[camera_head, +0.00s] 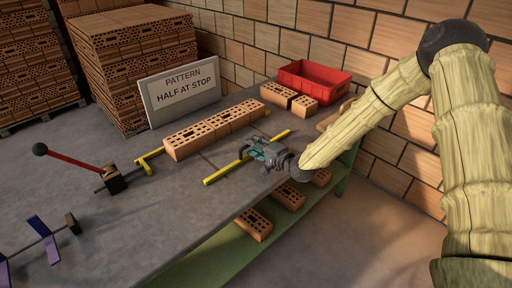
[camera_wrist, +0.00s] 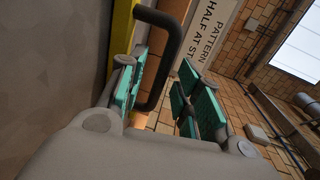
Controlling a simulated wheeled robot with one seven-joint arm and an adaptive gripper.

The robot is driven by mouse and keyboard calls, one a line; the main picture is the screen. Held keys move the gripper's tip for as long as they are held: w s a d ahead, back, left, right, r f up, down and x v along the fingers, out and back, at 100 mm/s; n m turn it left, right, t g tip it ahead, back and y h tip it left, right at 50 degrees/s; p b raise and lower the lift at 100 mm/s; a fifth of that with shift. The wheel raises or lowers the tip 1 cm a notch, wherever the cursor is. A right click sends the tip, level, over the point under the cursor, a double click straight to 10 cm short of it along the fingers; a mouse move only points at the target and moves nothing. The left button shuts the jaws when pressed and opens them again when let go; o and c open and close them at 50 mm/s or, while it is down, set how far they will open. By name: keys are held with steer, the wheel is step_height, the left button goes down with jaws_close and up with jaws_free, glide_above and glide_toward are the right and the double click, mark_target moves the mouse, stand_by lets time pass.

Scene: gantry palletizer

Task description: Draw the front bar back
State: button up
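The yellow front bar (camera_head: 222,174) lies on the grey table, in front of a row of perforated bricks (camera_head: 212,134) and apart from it. In the wrist view the bar (camera_wrist: 122,32) runs up the left side, with a dark bent handle (camera_wrist: 172,30) on it. My gripper (camera_head: 252,150) is low at the middle of the bar and hides part of it. In the wrist view my gripper (camera_wrist: 155,98) is open, its teal-padded fingers spread apart. The handle reaches into the gap between them; I see no finger pressed on it.
A sign (camera_head: 180,90) reading "PATTERN HALF AT STOP" stands behind the row. A yellow stop (camera_head: 148,160) is at the row's left end. A red-handled lever (camera_head: 75,160) is farther left. A red crate (camera_head: 315,82) and loose bricks (camera_head: 278,95) are at the back right.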

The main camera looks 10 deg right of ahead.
steer(key=v, duration=1.2)
stand_by(0.3)
